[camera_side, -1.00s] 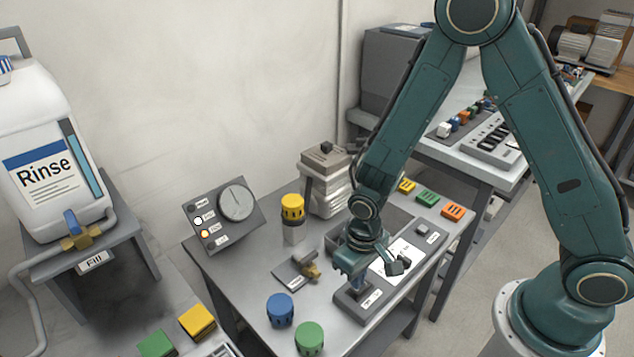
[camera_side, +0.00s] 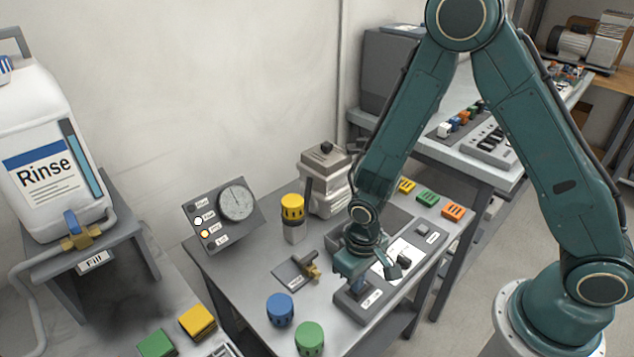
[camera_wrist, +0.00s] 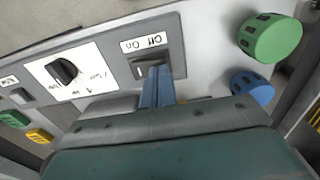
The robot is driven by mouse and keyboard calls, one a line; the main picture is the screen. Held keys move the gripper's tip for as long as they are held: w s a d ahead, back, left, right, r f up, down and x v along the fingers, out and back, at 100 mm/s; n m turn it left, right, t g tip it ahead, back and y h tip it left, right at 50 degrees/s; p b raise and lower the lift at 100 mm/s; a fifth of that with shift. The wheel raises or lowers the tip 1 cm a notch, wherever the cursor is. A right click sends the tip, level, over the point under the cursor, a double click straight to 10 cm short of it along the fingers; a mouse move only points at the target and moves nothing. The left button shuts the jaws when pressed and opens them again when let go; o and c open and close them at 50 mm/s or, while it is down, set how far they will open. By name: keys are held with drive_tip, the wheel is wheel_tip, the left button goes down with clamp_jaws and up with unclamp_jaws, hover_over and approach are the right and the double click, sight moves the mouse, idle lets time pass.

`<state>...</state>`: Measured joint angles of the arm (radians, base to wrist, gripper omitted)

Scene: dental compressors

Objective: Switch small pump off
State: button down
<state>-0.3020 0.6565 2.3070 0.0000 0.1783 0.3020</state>
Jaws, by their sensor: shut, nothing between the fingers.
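The small pump (camera_side: 325,180) is a pale grey unit at the back of the near table. A control panel lies at the table's front right. In the wrist view its rocker switch (camera_wrist: 146,70) sits under a label reading "Off On". My gripper (camera_wrist: 155,72) is shut and empty, with its blue fingertips at the switch, on the "On" side in the picture; I cannot tell whether they touch it. In the side view my gripper (camera_side: 354,284) is low over the panel and hides most of the switch. A dark knob (camera_wrist: 64,71) on a white plate is beside the switch.
A gauge box (camera_side: 221,215) with an orange lamp lit stands at the table's left. Blue (camera_side: 281,309) and green (camera_side: 309,338) round caps are near the front edge. A yellow-capped post (camera_side: 292,208) and brass valve (camera_side: 311,267) stand left of my gripper.

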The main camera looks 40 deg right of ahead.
drive_tip(key=shift+f, duration=0.3)
drive_tip(key=shift+r, duration=0.1)
idle(0.3)
drive_tip(key=shift+r, duration=3.45)
drive_tip(key=shift+r, duration=0.1)
drive_tip(key=s+d+r+t, duration=0.1)
drive_tip(key=d+r, duration=0.2)
drive_tip(key=r, duration=0.5)
drive_tip(key=s+d+r+t, duration=0.2)
drive_tip(key=r, duration=0.5)
drive_tip(key=s+d+r+t, duration=0.2)
drive_tip(key=s+d+r, duration=0.3)
drive_tip(key=s+r, duration=0.4)
drive_tip(key=shift+s+r+t, duration=0.3)
drive_tip(key=shift+s+r, duration=0.1)
drive_tip(key=shift+s, duration=0.5)
